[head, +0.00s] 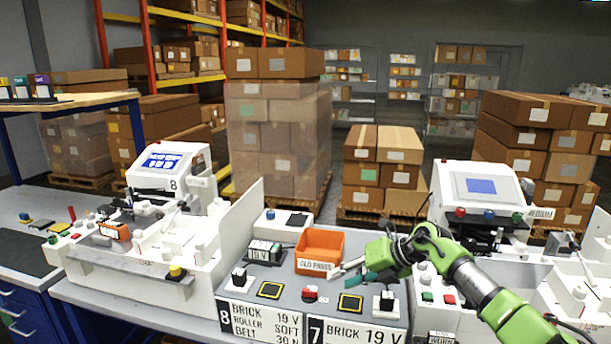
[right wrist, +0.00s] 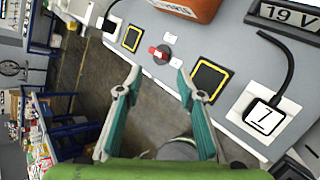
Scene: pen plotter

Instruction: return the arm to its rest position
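My right arm (head: 475,285), green and black, reaches in from the lower right in the head view. Its gripper (head: 346,274) is over the front of the grey bench panel, just right of and in front of the orange bin. In the right wrist view the gripper (right wrist: 158,76) has its two teal fingers spread apart with nothing between them. Beyond the fingertips lie the panel's front edge and a red switch (right wrist: 159,53). My left arm and gripper are not in view.
The orange bin (head: 320,246) labelled "OLD PARTS" stands on the panel (head: 285,285). White machines stand left (head: 150,245) and right (head: 480,195). Floor shows below the panel edge.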

